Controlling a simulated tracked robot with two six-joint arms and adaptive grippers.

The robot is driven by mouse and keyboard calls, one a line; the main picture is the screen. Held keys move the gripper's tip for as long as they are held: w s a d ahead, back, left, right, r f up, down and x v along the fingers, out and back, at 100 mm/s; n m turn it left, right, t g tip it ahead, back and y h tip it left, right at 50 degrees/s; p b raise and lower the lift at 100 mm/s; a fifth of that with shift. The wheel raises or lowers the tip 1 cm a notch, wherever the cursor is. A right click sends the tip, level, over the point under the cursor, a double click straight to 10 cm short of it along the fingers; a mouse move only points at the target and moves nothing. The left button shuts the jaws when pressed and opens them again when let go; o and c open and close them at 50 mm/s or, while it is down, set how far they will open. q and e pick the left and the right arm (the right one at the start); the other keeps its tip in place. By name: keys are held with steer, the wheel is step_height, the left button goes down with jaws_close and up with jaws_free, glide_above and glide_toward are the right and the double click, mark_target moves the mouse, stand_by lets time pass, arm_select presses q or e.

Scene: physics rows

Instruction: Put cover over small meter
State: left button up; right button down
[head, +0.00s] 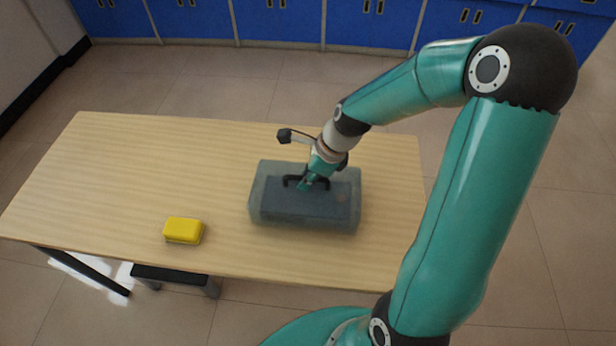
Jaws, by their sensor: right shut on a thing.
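The cover (300,208) is a grey, see-through box with a dark handle on top. It stands over the right part of the table; I cannot tell whether it touches the tabletop. My right gripper (308,182) is shut on the handle of the cover from above. The small meter (183,230) is a yellow block lying on the table near the front edge, left of the cover and apart from it. My left gripper is not in view.
The wooden table (120,170) has free room on its left and between the meter and the cover. A dark stool (170,274) stands under its front edge. Blue cabinets (280,20) line the back.

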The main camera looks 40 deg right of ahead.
steer(key=shift+f, duration=0.35)
steer(key=c, duration=1.2)
jaws_free()
steer(key=shift+r, duration=0.15)
steer(key=shift+r, duration=0.25)
steer(key=p+v, duration=0.1)
steer(key=v, duration=1.1)
steer(key=shift+s, duration=0.15)
